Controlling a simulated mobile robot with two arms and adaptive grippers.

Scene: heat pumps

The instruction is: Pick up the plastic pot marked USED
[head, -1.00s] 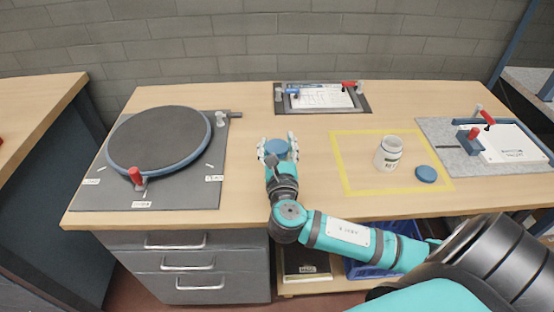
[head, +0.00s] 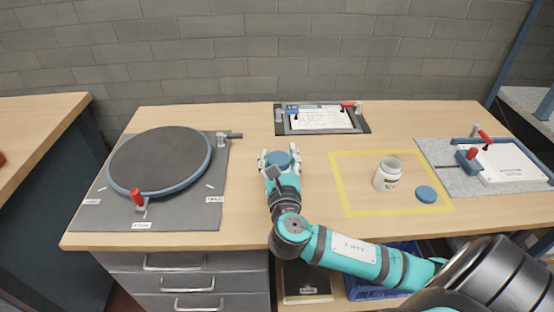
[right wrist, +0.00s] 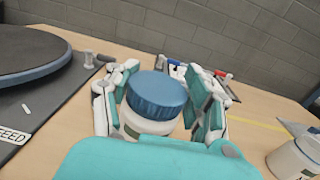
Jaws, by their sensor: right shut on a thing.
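A white plastic pot with a blue lid (right wrist: 155,103) stands upright between the fingers of my right gripper (head: 280,162), which is shut on it. In the right wrist view the fingers (right wrist: 160,100) flank the pot on both sides. Its label is mostly hidden, so I cannot read its marking. I cannot tell for sure how far its base is from the table. A second white pot (head: 387,174), without a lid, stands inside the yellow taped square; its label is too small to read. It also shows in the right wrist view (right wrist: 295,160). My left gripper is not in view.
A loose blue lid (head: 426,194) lies beside the open pot. A round dark plate (head: 160,150) on a grey board is at the left. A clipboard fixture (head: 320,118) stands at the back, another fixture (head: 505,163) at the right. Bare wood surrounds my right gripper.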

